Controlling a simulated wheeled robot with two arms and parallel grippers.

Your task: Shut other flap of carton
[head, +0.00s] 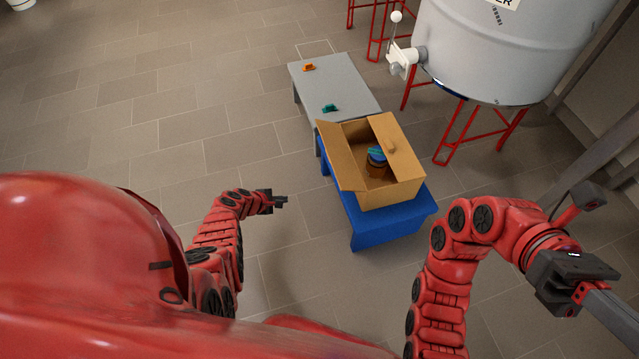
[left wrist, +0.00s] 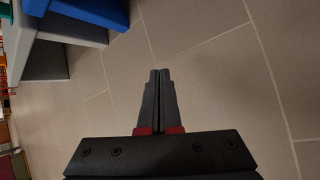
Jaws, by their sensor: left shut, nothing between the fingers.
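The carton (head: 390,195) is a brown cardboard box on a blue table. Its left flap (head: 340,155) stands open and leans outward to the left. Its right flap (head: 398,143) is a flat tan panel along the right side, with a small knob-like spot on it; I cannot tell its exact angle. The carton's top is open between them, and a dark jar with a blue-teal top (head: 377,157) shows inside. My left gripper (head: 284,199) is shut and empty, left of the carton and apart from it. Its closed fingers fill the middle of the left wrist view (left wrist: 160,95). My right gripper (head: 600,300) is far right, partly cut off.
The blue table (head: 385,230) adjoins a grey table (head: 335,85) holding an orange item (head: 309,67) and a teal item (head: 330,107). A large grey tank (head: 500,50) on red legs stands behind right. Tiled floor left of the tables is clear.

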